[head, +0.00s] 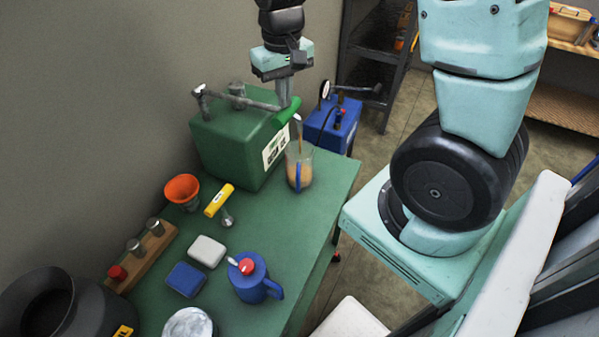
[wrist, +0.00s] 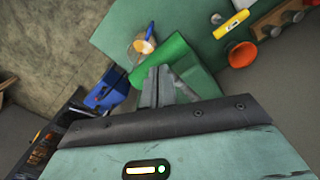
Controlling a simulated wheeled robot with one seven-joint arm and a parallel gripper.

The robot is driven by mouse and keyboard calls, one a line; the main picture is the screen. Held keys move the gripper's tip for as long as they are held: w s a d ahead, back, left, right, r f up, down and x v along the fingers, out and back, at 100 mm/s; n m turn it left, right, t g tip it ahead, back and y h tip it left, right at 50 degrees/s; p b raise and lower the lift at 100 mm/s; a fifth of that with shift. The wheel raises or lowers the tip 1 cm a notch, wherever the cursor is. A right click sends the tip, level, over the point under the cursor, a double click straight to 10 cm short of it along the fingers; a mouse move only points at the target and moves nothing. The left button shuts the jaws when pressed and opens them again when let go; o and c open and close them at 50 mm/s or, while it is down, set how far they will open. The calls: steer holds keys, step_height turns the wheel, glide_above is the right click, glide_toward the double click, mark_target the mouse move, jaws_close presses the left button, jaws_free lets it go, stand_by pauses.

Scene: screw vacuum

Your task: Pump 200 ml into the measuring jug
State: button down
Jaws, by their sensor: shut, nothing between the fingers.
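A green box-shaped pump (head: 225,145) stands on the green table, with a grey lever across its top ending in a green grip (head: 287,111). My gripper (head: 285,102) points down, shut and empty, right at the green grip; whether it touches cannot be told. In the wrist view its fingers (wrist: 157,88) are together beside the green grip (wrist: 162,60). The clear measuring jug (head: 299,172) with a blue handle stands below the spout at the pump's right end. It holds brown liquid, and a brown stream seems to run into it. The jug also shows in the wrist view (wrist: 143,46).
A blue device (head: 333,122) with a gauge and lever stands behind the jug. An orange funnel (head: 182,190), a yellow-handled tool (head: 219,200), a wooden rack (head: 143,255), a blue can (head: 255,280) and small blocks occupy the nearer table (head: 310,240).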

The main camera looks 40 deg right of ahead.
mark_target(285, 113)
steer(key=shift+f+b, duration=1.55)
steer(key=shift+f, duration=0.8)
steer(key=shift+f+b, duration=0.75)
steer(key=shift+f, duration=0.3)
steer(key=shift+r, duration=0.2)
step_height(285, 113, up, 12)
steer(key=p, duration=1)
steer(key=shift+f+p, duration=0.1)
steer(key=shift+p, duration=0.25)
steer(key=shift+f+b, duration=1.05)
steer(key=shift+f, duration=0.4)
